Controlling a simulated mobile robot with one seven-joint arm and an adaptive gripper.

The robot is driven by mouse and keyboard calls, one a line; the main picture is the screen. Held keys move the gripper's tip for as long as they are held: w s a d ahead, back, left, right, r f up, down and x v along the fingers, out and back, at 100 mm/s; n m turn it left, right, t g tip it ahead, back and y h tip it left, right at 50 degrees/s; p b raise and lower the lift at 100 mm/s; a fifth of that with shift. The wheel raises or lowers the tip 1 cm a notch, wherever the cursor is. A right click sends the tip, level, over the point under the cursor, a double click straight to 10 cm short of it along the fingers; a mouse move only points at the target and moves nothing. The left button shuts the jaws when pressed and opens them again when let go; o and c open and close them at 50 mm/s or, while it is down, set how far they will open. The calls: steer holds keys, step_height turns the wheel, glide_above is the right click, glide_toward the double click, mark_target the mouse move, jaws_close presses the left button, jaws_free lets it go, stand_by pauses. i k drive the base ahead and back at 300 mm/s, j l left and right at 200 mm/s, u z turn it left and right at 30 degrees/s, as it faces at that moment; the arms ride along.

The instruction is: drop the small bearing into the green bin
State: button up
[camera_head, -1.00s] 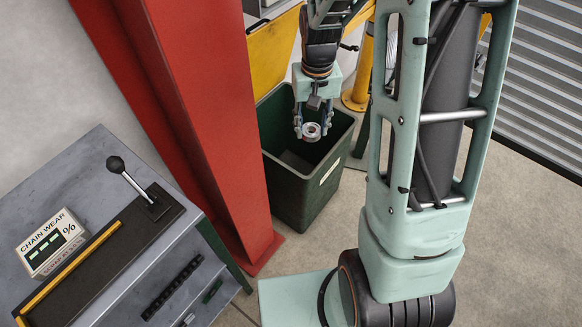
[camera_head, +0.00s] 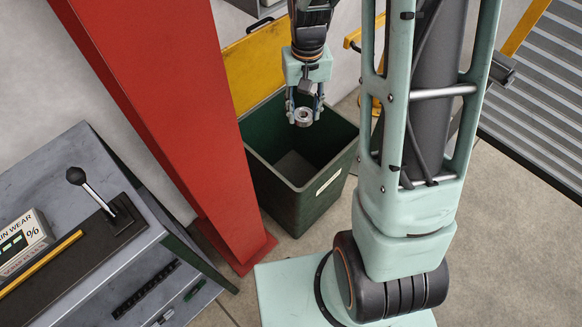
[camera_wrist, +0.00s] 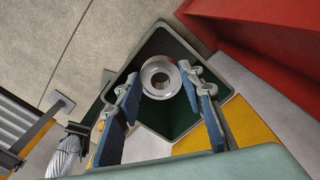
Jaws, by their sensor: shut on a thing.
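The small bearing (camera_head: 303,117) is a silver metal ring with a hole through it. My gripper (camera_head: 304,110) is shut on it and holds it in the air over the mouth of the green bin (camera_head: 318,207). In the wrist view the bearing (camera_wrist: 160,78) sits between the tips of the two blue-padded fingers, with the green bin (camera_wrist: 152,50) around and below it. The bin is open-topped and dark green, with a pale label on its front. Part of its floor shows; the rest of its inside is dark or hidden.
A red column (camera_head: 165,130) stands close to the left of the bin. A grey bench (camera_head: 60,180) with a lever and a chain wear gauge is at the left. A yellow panel (camera_head: 265,65) is behind the bin. A corrugated shutter (camera_head: 545,100) is at the right.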

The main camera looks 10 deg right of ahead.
mark_target(295, 168)
steer(key=i+l+u, duration=0.2)
steer(key=l, duration=0.15)
steer(key=i+l+u, duration=0.15)
steer(key=l, duration=0.2)
steer(key=i+l+u, duration=0.2)
steer(key=l, duration=0.2)
steer(key=k, duration=0.1)
